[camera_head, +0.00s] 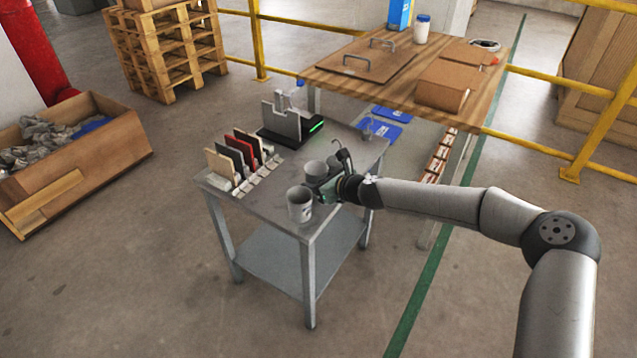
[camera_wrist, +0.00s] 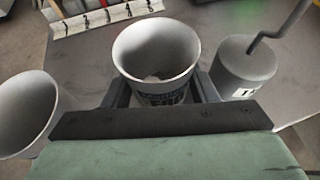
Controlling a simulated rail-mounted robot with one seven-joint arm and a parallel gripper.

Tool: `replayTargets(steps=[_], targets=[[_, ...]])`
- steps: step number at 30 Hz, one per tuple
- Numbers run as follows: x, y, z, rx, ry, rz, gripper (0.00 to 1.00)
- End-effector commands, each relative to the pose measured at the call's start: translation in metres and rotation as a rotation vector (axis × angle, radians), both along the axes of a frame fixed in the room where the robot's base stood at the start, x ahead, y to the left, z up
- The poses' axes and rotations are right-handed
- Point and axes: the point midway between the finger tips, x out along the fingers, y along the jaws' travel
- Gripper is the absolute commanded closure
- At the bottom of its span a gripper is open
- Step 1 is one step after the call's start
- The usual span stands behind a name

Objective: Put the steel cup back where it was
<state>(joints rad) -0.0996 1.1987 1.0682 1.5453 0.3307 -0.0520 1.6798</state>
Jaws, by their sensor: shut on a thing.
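The steel cup (camera_wrist: 156,60), pale grey with dark lettering, stands upright between the two fingers of my gripper (camera_wrist: 160,100) in the wrist view. My gripper is shut on it. In the head view this cup (camera_head: 315,172) is on or just above the grey metal table (camera_head: 275,185), partly behind my gripper (camera_head: 325,186). I cannot tell whether its base touches the table. A second, similar grey cup (camera_head: 300,207) stands at the near corner; it also shows at the left of the wrist view (camera_wrist: 24,112).
A grey cylinder with a bent hook (camera_wrist: 243,70) stands close right of the held cup in the wrist view. Several tiles in a rack (camera_head: 240,160) line the table's left side. A black device (camera_head: 290,130) sits at the back. A wooden table (camera_head: 340,85) stands behind.

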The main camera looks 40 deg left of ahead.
Motion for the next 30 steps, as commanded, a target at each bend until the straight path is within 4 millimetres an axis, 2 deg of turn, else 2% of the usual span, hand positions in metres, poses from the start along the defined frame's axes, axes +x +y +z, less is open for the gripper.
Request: replayTargets(steps=[6,7,9,20,23,30], targets=[[0.000,0.000,-0.003,0.000,0.000,0.000,0.72],[0.000,0.000,-0.003,0.000,0.000,0.000,0.45],[0.000,0.000,-0.002,0.000,0.000,0.000,0.26],[0.000,-0.001,0.003,0.000,0.000,-0.001,0.26],[-0.001,-0.013,0.008,0.000,0.000,-0.002,0.26],[-0.010,-0.059,0.031,-0.001,0.000,-0.002,0.26]])
